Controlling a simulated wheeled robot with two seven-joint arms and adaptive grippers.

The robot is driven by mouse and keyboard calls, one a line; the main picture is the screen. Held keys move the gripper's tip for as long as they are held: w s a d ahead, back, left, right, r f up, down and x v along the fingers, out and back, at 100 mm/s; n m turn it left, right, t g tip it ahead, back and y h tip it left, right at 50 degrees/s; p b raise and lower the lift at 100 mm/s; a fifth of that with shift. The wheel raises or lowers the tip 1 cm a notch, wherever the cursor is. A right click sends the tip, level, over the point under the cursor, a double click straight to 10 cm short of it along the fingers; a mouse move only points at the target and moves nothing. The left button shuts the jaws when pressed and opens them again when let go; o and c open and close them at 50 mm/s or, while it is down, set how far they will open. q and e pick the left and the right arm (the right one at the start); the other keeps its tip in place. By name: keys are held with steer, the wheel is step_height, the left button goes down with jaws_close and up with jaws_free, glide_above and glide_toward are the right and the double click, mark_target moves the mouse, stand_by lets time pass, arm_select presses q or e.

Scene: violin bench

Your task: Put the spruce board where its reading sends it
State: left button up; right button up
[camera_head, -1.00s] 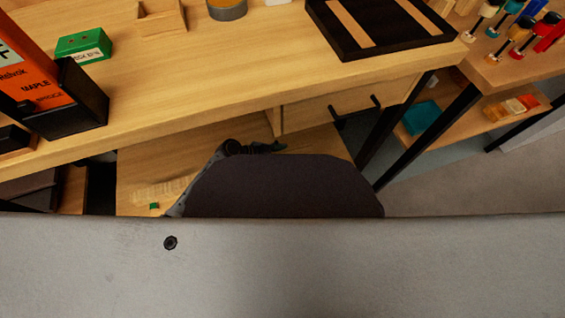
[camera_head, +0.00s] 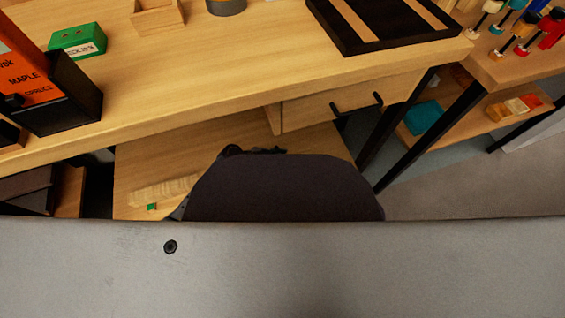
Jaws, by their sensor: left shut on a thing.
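The pale board (camera_head: 165,190), which I take to be the spruce board, shows left of my dark body panel, with a small green mark at its lower edge. Its right end is hidden by the panel and my arm. Only a little of my left gripper (camera_head: 255,151) shows as black parts above the panel's top edge. It is shut, and its hold on the board is hidden. An orange meter (camera_head: 28,75) marked MAPLE and SPRUCE stands in a black holder on the bench at the left. The board's reading cannot be seen. My right gripper is not in view.
The bench (camera_head: 200,85) is clear in the middle. A green labelled box (camera_head: 78,41), a small wooden holder (camera_head: 157,16) and a black tray with pale strips (camera_head: 347,42) stand on it. A drawer and black legs are below. A tool rack is at right.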

arm_select(q)
steer(key=shift+f, duration=0.1)
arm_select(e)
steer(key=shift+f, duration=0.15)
arm_select(q)
steer(key=o, duration=1.4)
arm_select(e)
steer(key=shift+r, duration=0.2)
arm_select(q)
steer(key=p+v, duration=0.3)
steer(key=v, duration=0.8)
steer(key=shift+a+r+p, duration=0.15)
steer(key=shift+r+p, duration=0.05)
steer(key=shift+p, duration=0.1)
steer(key=shift+a+r, duration=0.1)
steer(key=shift+a, duration=0.2)
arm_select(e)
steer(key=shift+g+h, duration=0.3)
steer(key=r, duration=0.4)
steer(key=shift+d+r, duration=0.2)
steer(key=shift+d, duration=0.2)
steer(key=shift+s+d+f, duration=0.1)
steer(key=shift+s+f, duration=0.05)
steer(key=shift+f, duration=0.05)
